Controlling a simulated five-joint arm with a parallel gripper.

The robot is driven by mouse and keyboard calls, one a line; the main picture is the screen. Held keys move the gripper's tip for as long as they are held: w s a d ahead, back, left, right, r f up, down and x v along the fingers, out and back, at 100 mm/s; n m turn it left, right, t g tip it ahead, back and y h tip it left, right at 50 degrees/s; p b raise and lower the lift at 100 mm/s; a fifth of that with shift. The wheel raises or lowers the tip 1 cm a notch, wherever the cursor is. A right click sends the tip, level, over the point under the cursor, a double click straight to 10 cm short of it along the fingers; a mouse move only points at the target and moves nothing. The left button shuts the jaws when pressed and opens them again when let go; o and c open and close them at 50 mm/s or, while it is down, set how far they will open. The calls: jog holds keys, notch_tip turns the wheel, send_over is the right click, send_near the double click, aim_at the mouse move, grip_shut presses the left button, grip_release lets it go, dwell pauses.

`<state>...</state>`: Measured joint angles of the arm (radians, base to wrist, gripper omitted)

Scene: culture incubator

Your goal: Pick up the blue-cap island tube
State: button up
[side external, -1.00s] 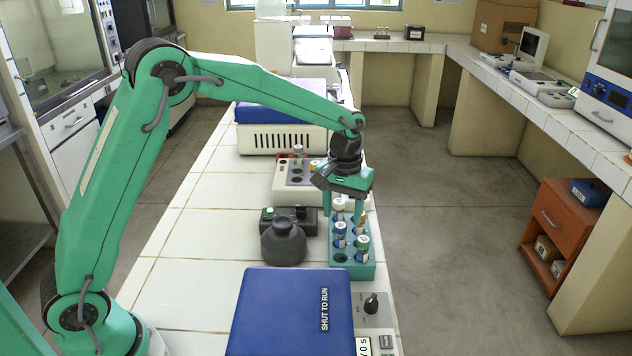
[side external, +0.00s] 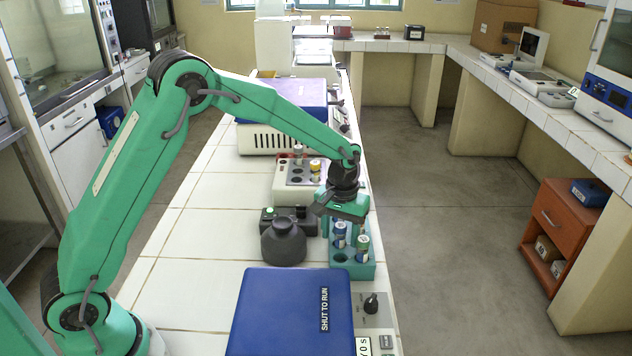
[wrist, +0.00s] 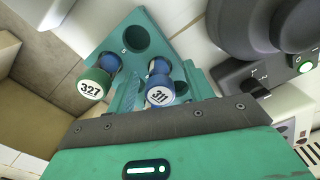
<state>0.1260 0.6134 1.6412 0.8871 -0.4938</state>
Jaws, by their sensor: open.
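The teal tube rack (side external: 350,269) stands on the tiled bench; its corner shows in the wrist view (wrist: 172,62). The blue-cap tube (side external: 340,236) stands upright in the rack; in the wrist view its blue-rimmed cap (wrist: 159,92) is labelled 311. A green-cap tube (side external: 363,247), labelled 327 in the wrist view (wrist: 91,84), stands beside it towards the front right. My gripper (side external: 344,222) is low over the rack and open. In the wrist view its fingers lie on either side of the 311 tube, with no clear grip. The back of the rack is hidden by my gripper.
A blue-lidded machine (side external: 285,315) is in front. A pale block (side external: 290,185) with tubes, one yellow-capped (side external: 315,166), stands behind. Open floor lies right of the bench.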

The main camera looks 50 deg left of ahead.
dwell(0.4)
jog(key=c, duration=1.1)
jog(key=shift+o, duration=0.2)
jog(key=shift+r, duration=0.1)
jog(key=shift+r, duration=0.55)
jog(key=r, duration=0.3)
jog(key=shift+s+d+r, duration=0.1)
jog(key=shift+d+r, duration=0.05)
jog(key=shift+d, duration=0.1)
jog(key=s+d+r, duration=0.6)
jog(key=s+d, duration=0.1)
jog(key=d, duration=0.1)
jog(key=shift+d+r, duration=0.2)
jog(key=shift+d, duration=0.15)
jog(key=shift+a, duration=0.1)
